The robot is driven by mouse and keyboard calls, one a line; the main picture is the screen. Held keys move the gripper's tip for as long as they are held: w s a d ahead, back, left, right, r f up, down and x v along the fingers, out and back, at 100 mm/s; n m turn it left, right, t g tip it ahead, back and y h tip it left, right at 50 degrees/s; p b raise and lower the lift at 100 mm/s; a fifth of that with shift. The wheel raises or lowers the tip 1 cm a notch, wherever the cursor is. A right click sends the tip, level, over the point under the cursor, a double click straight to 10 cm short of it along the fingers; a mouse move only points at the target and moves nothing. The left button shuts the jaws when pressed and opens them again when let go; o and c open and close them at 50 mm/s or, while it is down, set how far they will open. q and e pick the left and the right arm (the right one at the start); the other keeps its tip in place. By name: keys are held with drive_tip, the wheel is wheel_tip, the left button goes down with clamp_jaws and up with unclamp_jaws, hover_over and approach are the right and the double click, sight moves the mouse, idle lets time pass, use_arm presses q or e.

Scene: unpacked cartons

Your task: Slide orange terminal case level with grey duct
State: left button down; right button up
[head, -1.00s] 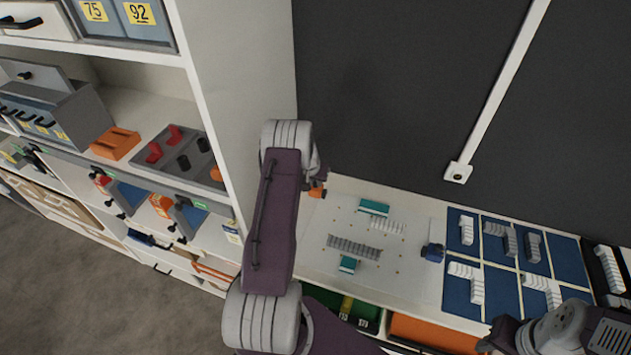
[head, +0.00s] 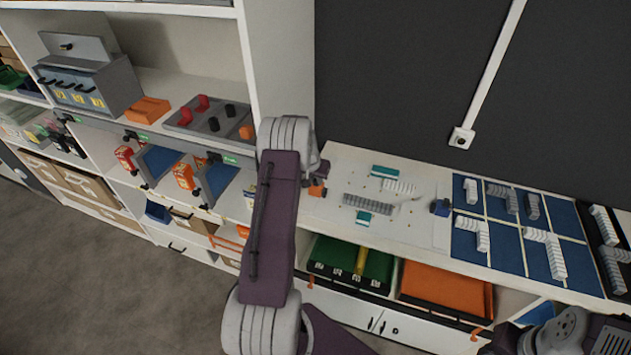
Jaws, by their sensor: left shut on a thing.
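My left gripper (head: 318,180) is at the left end of the white board on the counter, partly hidden by my own arm. It is shut on a small orange terminal case (head: 317,191), which shows just below the jaws. Whether the case touches the board is hard to tell. The grey duct (head: 368,204), a ribbed strip, lies on the board to the right of the case and slightly lower in the picture, apart from it. My right arm shows at the lower right corner, but its jaws do not show.
Teal blocks (head: 385,171) and a white ribbed strip (head: 398,187) lie near the duct. Blue trays (head: 505,245) with white parts lie farther right. A shelf unit with a grey tray (head: 207,122) is at left.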

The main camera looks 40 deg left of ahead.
use_arm(q)
drive_tip(key=shift+r, duration=0.2)
drive_tip(key=c, duration=1.4)
unclamp_jaws()
drive_tip(key=shift+o, duration=0.2)
drive_tip(key=shift+s, duration=0.1)
